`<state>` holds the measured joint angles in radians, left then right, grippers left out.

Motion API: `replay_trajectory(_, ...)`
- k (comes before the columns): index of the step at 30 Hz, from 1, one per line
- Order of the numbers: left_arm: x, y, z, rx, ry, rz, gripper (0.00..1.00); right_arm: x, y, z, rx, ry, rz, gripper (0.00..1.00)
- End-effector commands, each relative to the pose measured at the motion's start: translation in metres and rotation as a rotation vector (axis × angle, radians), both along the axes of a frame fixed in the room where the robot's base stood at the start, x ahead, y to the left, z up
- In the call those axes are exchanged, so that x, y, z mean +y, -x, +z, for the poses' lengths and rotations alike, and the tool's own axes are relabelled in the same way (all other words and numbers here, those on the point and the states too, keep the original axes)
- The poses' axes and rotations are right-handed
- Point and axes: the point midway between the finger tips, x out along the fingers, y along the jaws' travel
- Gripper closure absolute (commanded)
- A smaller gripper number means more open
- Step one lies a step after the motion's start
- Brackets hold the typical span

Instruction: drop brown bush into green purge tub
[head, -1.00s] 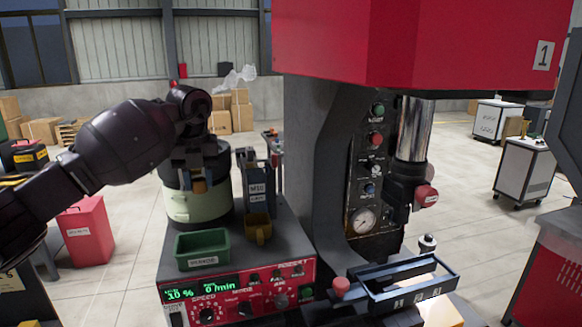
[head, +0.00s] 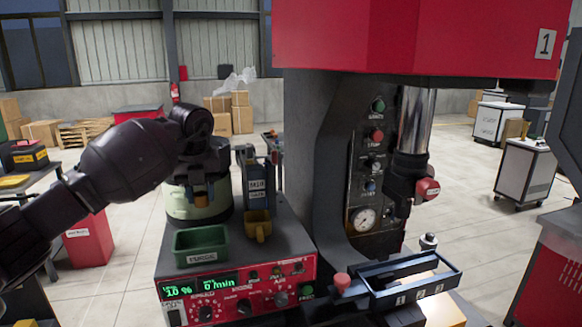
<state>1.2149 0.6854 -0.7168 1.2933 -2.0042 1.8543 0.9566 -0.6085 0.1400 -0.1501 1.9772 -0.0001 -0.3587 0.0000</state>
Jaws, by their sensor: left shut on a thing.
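My left gripper (head: 200,200) is shut on a small brown bush (head: 201,191) and points down. It is in front of the pale green bowl feeder (head: 183,213), behind and above the green purge tub (head: 201,247). The tub is a small open box with a label on its front, standing on the grey top of the feeder's control box. The bush is apart from the tub. My right gripper is not in view.
A yellow-brown cup (head: 258,226) stands right of the tub. A labelled dark blue magazine (head: 256,178) is behind it. The red and black press (head: 320,170) fills the right. A blue-grey tray (head: 410,284) is at its foot. The control panel (head: 240,293) faces me.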

Motion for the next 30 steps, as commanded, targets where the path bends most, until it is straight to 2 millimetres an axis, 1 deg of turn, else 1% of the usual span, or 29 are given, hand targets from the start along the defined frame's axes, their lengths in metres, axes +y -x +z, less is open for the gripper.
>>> replay_trajectory(3, 0.000, 0.000, -0.005, -0.001, 0.001, -0.001, 0.91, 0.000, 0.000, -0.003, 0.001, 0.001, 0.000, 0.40)
replay_trajectory(10, 0.000, 0.000, -0.004, -0.001, 0.001, -0.001, 0.91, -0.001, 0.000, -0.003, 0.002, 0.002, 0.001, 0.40)
replay_trajectory(11, 0.000, 0.000, -0.004, -0.001, 0.001, -0.001, 0.63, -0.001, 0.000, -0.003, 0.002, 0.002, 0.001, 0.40)
replay_trajectory(16, 0.000, 0.000, -0.004, -0.001, 0.001, -0.001, 0.37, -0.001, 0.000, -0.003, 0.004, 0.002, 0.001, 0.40)
replay_trajectory(25, 0.000, 0.000, -0.003, -0.001, 0.000, -0.001, 0.36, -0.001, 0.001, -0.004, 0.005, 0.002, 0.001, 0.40)
replay_trajectory(28, 0.000, 0.001, 0.003, -0.002, -0.001, -0.001, 0.36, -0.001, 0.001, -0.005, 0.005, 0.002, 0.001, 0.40)
replay_trajectory(30, 0.000, 0.001, 0.011, -0.003, 0.000, -0.001, 0.36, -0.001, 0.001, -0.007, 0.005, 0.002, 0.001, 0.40)
